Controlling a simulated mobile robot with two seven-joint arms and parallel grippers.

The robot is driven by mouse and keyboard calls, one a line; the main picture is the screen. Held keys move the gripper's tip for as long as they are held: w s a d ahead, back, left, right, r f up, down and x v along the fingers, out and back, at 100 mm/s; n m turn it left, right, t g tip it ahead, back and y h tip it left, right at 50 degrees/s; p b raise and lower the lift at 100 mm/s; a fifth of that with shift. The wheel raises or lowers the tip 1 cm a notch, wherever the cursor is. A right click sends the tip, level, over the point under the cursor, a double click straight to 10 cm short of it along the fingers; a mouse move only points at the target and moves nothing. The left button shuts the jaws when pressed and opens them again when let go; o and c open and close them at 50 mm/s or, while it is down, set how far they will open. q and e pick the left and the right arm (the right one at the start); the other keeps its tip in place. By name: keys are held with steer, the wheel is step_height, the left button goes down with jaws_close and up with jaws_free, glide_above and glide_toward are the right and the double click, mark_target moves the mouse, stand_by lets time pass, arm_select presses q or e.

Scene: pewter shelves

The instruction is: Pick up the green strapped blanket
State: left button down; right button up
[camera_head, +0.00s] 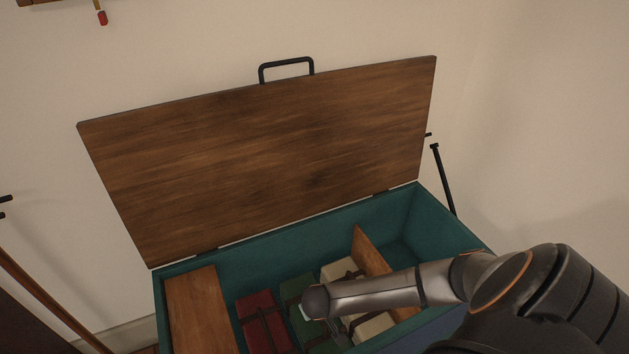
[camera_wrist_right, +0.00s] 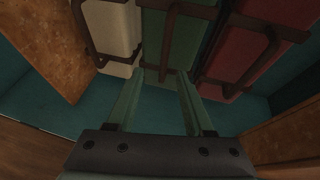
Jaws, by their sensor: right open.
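The green strapped blanket (camera_head: 292,290) lies in the open teal chest between a red and a cream one, partly hidden behind my right wrist in the head view. In the right wrist view the green blanket (camera_wrist_right: 172,45) is straight ahead, with dark brown straps around it. My right gripper (camera_head: 336,334) is down over the chest at the green blanket. In the wrist view its two fingers (camera_wrist_right: 160,80) are apart, with their tips close to the blanket's near end and nothing held between them. Whether they touch it I cannot tell. My left gripper is not in view.
The red strapped blanket (camera_head: 262,322) and the cream strapped blanket (camera_head: 337,271) flank the green one closely. A wooden divider (camera_head: 370,252) stands right of the cream one. A wooden panel (camera_head: 200,310) covers the chest's left end. The wooden lid (camera_head: 265,155) is raised behind.

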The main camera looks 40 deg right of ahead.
mark_target(314, 337)
steer(key=x, duration=0.2)
steer(key=shift+w+f+b, duration=0.15)
steer(key=shift+f+b, duration=0.15)
steer(key=shift+b, duration=0.1)
steer(key=b+x, duration=0.3)
steer(key=x, duration=0.1)
steer(key=shift+a+f, duration=0.25)
steer(key=shift+a, duration=0.05)
steer(key=shift+w+d+f+b, duration=0.15)
steer(key=shift+f+b, duration=0.15)
steer(key=shift+f, duration=0.05)
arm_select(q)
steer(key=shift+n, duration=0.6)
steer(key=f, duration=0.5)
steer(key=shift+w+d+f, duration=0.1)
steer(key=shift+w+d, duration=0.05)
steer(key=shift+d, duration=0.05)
arm_select(e)
steer(key=shift+c, duration=0.4)
jaws_close()
steer(key=shift+w+r, duration=0.1)
steer(key=shift+r, duration=0.05)
